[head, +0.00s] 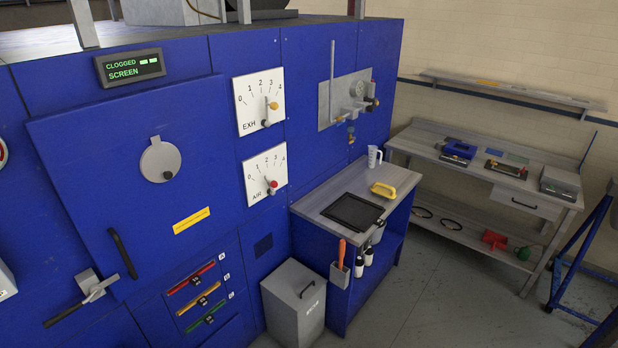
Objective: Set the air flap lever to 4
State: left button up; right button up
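The air flap dial is a white plate (256,163) marked AIR, with a scale from 0 to 4, on the blue machine front. Its short lever has a red knob (273,184) at the plate's lower right, below the scale. The lever is too small for me to tell which number it points at. A similar plate marked EXH (250,90) sits above it, with a yellow knob (273,105) on its lever. Neither of my grippers shows in the head view.
A large blue door (130,190) with a black handle is left of the dials. A display (130,66) reads CLOGGED SCREEN. A grey bin (293,303) and blue cabinet (330,203) stand below and right. A workbench (430,148) stands at the far right; floor between is clear.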

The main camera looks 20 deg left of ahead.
aim_at(273, 184)
jog(key=i, duration=0.7)
jog(key=u, duration=0.75)
jog(key=i, duration=0.5)
jog(key=u, duration=0.4)
